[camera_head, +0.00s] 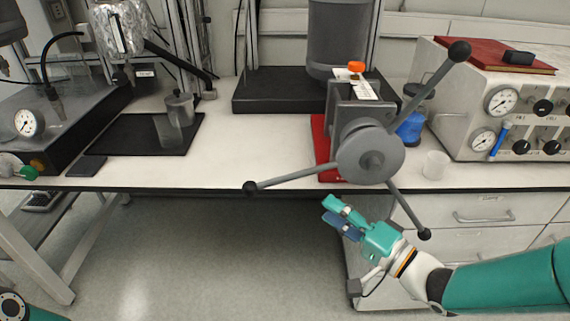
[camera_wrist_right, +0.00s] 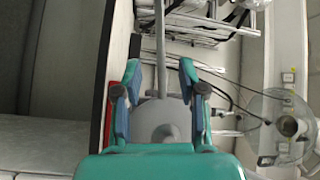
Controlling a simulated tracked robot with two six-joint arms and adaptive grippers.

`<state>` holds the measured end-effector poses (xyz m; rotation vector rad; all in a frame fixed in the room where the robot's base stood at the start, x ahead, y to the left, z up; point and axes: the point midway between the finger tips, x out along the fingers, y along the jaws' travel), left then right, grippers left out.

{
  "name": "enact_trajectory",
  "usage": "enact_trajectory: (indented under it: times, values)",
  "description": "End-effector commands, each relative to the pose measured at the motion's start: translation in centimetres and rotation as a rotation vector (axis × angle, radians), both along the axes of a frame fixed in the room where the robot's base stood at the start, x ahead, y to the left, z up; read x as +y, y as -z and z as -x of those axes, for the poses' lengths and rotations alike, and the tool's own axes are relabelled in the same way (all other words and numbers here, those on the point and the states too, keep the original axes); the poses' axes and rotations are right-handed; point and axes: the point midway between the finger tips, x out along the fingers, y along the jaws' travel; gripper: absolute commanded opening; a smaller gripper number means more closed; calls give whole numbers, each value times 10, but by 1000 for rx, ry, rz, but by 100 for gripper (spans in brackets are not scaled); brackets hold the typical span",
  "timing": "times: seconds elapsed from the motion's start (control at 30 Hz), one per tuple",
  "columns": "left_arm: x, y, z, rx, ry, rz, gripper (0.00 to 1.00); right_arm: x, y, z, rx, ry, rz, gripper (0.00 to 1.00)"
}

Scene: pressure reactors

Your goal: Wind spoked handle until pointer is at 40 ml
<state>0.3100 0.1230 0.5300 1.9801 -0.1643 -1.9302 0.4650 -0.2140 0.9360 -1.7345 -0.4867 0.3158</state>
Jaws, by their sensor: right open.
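The spoked handle has a round grey hub (camera_head: 370,155) with three spokes ending in black knobs. One knob (camera_head: 459,51) is at upper right, one (camera_head: 250,188) at left and one (camera_head: 424,234) at lower right. My right gripper (camera_head: 329,211) is open and empty, below the hub and between the left and lower-right spokes. In the right wrist view, the hub (camera_wrist_right: 160,120) and a spoke (camera_wrist_right: 160,45) appear between the open fingers, with no grip on them. No pointer or ml scale can be made out. My left gripper is out of view.
The handle projects past the front edge of the white bench (camera_head: 225,170). A gauge panel (camera_head: 470,110) with a red book (camera_head: 490,52) stands right, near a small cup (camera_head: 436,165). A black mat (camera_head: 110,142) lies left. Drawers (camera_head: 475,225) are below right; floor space is left of them.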

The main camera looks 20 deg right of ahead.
Motion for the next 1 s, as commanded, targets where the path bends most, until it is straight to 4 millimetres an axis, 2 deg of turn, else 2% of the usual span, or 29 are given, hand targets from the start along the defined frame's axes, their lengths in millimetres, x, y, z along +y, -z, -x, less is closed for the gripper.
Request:
enact_trajectory:
  times: [0.03,0.37,0.47,0.7,0.9,1.0]
  values:
    - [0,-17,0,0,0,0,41,2,-7,-4,6,-3,-5,41]
    - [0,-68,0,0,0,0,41,11,-7,-19,7,4,-2,41]
    - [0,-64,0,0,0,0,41,23,-3,-38,0,0,2,41]
    - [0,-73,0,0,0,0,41,46,-5,-83,-1,3,2,41]
    - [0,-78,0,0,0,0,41,59,-6,-107,0,5,2,41]
    - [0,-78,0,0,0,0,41,62,-6,-114,0,5,2,41]
